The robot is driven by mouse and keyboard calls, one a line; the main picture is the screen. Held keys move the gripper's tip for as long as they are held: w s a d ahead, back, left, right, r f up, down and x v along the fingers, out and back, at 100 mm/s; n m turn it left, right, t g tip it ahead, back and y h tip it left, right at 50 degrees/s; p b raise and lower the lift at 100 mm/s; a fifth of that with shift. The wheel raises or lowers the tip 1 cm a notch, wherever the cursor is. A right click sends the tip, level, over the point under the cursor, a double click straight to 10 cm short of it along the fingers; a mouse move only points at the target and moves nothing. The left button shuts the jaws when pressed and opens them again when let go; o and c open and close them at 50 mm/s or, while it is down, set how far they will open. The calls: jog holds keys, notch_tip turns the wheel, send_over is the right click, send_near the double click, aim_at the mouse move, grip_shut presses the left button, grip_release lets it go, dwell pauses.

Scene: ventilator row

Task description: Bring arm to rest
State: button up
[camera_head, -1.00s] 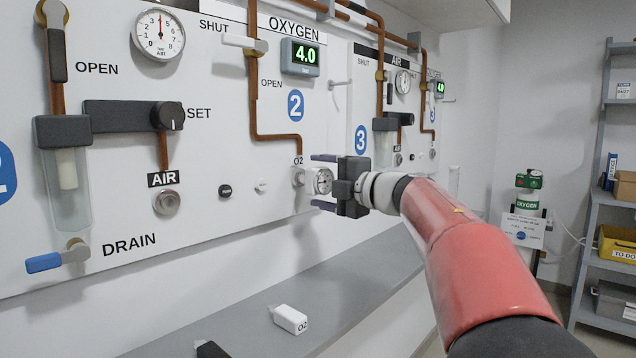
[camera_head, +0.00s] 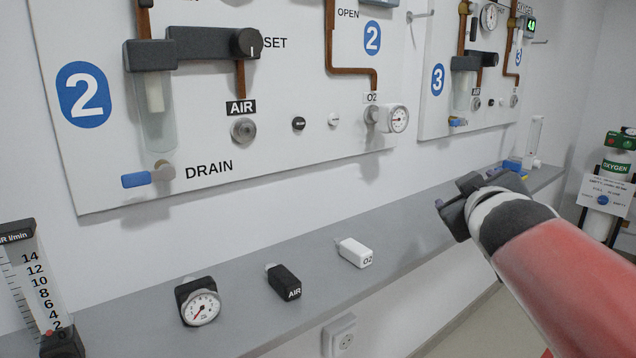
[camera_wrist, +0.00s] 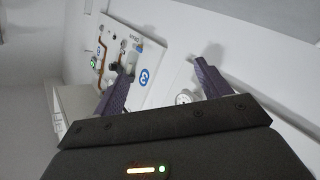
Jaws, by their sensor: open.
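My red arm reaches in from the right of the head view. My gripper (camera_head: 455,208) is above the grey shelf's right part, lower than the wall panel and apart from it. In the wrist view my gripper (camera_wrist: 166,75) shows two purple fingers spread wide with nothing held between them. In the head view the fingers are mostly hidden by the gripper body. A white block with a round gauge (camera_head: 396,118) sits on the O2 outlet of panel 2, clear of my gripper. A round gauge also shows beyond the fingers in the wrist view (camera_wrist: 185,97).
On the grey shelf (camera_head: 235,268) stand a black gauge (camera_head: 198,302), a black AIR block (camera_head: 285,282), a white O2 block (camera_head: 354,252) and a flowmeter (camera_head: 40,290). A blue DRAIN lever (camera_head: 148,177) juts from panel 2. A green OXYGEN cylinder (camera_head: 616,166) stands right.

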jog(key=s+a+f+m+g+y, duration=0.1)
jog(key=s+a+f+g, duration=0.3)
jog(key=s+f, duration=0.6)
jog(key=s+a+f+m+g+y, duration=0.2)
jog(key=s+a+f+g, duration=0.3)
jog(key=s+f, duration=0.5)
notch_tip(320, 180, down, 4)
jog(key=shift+s+r+m+g+y, duration=0.2)
jog(key=shift+s+m+g+y, duration=0.15)
jog(key=shift+m+g, duration=0.35)
jog(key=shift+a, duration=0.1)
